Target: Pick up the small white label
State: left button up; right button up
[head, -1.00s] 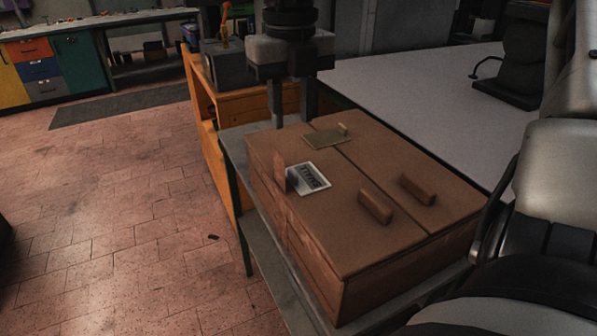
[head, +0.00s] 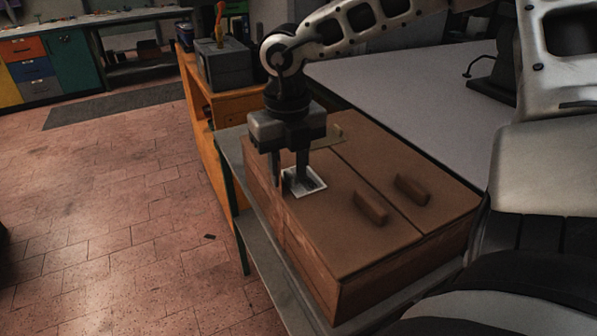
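The small white label (head: 318,184) lies on top of the brown wooden box, near its left side. It has a white border; its dark printed middle is now mostly covered by my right gripper. My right gripper (head: 288,182) points straight down at the label, its two fingers apart. One finger is over the label and the other is at its left, by the box edge. I cannot tell whether the fingertips touch the surface. My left gripper is not in view.
An orange bench (head: 200,130) is at the back left.

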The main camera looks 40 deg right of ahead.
aim_at(287, 175)
grip_shut()
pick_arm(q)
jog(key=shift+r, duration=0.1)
pick_arm(e)
jog(key=shift+r, duration=0.1)
jog(key=shift+w+a+r+b, duration=0.1)
jog(key=shift+r+b, duration=0.5)
jog(key=shift+r, duration=2.6)
jog(key=shift+f+b, duration=0.55)
jog(key=shift+f, duration=0.35)
notch_tip(287, 175, down, 4)
jog(key=b, duration=0.2)
jog(key=shift+r+b, duration=0.2)
jog(key=shift+b, duration=0.1)
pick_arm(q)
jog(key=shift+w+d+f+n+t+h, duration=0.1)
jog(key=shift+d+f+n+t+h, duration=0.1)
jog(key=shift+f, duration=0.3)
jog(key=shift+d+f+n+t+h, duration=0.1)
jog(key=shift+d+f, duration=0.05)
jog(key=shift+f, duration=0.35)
pick_arm(e)
jog(key=shift+f, duration=0.25)
